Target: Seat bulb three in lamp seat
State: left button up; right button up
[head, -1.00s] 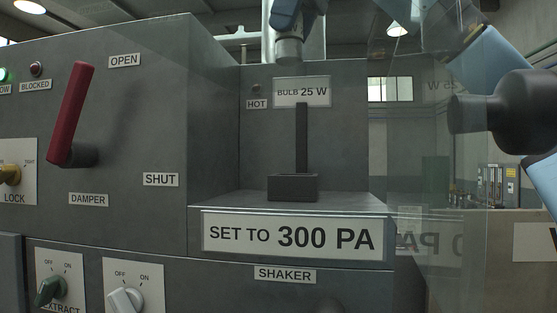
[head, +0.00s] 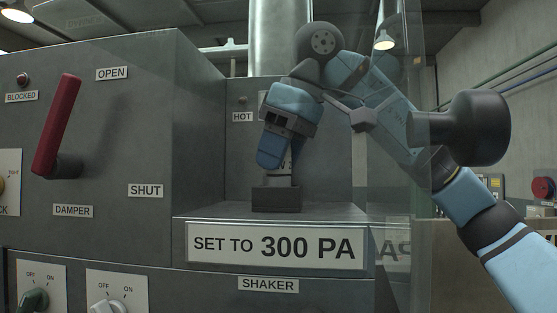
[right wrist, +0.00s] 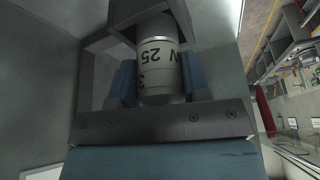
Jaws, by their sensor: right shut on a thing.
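My right gripper (head: 272,158) points down in front of the lamp seat's back post, just above the dark lamp seat block (head: 275,199). It is shut on bulb three, a pale cylinder whose edge (head: 288,166) shows beside the fingers. In the right wrist view the bulb (right wrist: 158,55), marked "W 25" and "3", sits between the blue fingers (right wrist: 158,85). A dark square bracket (right wrist: 112,35) runs beside and behind it there. The bulb's lower end is hidden, and I cannot tell whether it touches the seat. My left gripper is not in view.
The seat stands on a grey ledge above a "SET TO 300 PA" sign (head: 276,246). A clear panel (head: 408,150) stands right of the ledge, near my right arm. A red damper lever (head: 55,125) and knobs (head: 108,305) are at the left.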

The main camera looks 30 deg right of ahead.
jog(key=shift+w+d+f, duration=0.1)
jog(key=shift+f, duration=0.5)
jog(key=o, duration=0.9)
jog(key=shift+f, duration=0.1)
jog(key=v, duration=1.2)
